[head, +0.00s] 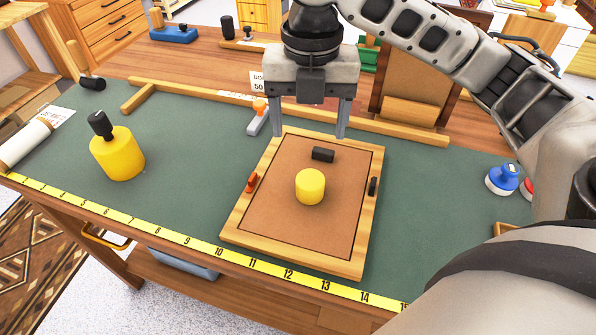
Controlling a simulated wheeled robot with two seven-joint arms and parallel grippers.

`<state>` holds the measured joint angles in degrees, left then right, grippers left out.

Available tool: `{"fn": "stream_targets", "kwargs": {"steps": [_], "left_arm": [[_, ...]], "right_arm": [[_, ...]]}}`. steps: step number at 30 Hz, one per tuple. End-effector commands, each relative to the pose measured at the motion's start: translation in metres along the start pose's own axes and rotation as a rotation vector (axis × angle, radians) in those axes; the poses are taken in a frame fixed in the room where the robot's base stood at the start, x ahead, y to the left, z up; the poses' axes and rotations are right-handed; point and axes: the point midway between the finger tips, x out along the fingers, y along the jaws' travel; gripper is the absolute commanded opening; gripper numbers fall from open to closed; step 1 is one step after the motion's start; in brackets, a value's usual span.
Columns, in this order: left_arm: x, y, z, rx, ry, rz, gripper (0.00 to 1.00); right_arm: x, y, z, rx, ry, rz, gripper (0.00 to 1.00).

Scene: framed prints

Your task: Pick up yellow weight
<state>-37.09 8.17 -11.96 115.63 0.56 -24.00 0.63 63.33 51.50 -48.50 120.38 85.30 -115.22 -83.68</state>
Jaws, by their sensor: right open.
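A small yellow cylinder (310,187) stands on the brown board of a wooden frame (300,257) lying flat on the green mat. A larger yellow weight (117,157) with a black handle on top stands at the left of the mat. My right gripper (309,134) points down with its two fingers wide apart and nothing between them. It is over the far edge of the frame, beyond the small yellow cylinder and apart from it. A small black block (322,154) lies on the board between them. My left gripper is not in view.
A wooden rail (410,130) runs along the mat's far side. A yellow ruler strip (165,230) follows the front edge. An orange-topped tool (258,115) lies beyond the frame, and a blue-topped object (503,179) stands at right. The mat between the larger weight and frame is clear.

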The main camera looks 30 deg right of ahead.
Motion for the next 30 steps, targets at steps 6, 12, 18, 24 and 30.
{"fn": "stream_targets", "kwargs": {"steps": [6,12,18,24,30], "left_arm": [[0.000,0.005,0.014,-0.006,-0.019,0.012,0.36],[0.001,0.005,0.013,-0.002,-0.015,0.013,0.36],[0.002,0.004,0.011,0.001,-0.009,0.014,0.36],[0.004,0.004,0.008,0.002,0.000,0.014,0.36],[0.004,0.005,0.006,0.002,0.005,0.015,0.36]], "right_arm": [[0.052,-0.001,0.000,0.002,0.004,-0.003,0.71],[0.080,0.000,0.000,0.001,0.001,-0.001,0.71],[0.093,-0.001,0.001,0.003,0.001,-0.001,0.71],[0.123,-0.004,0.006,0.002,0.002,-0.002,0.71],[0.138,-0.003,0.006,0.000,-0.001,0.000,0.71]]}}
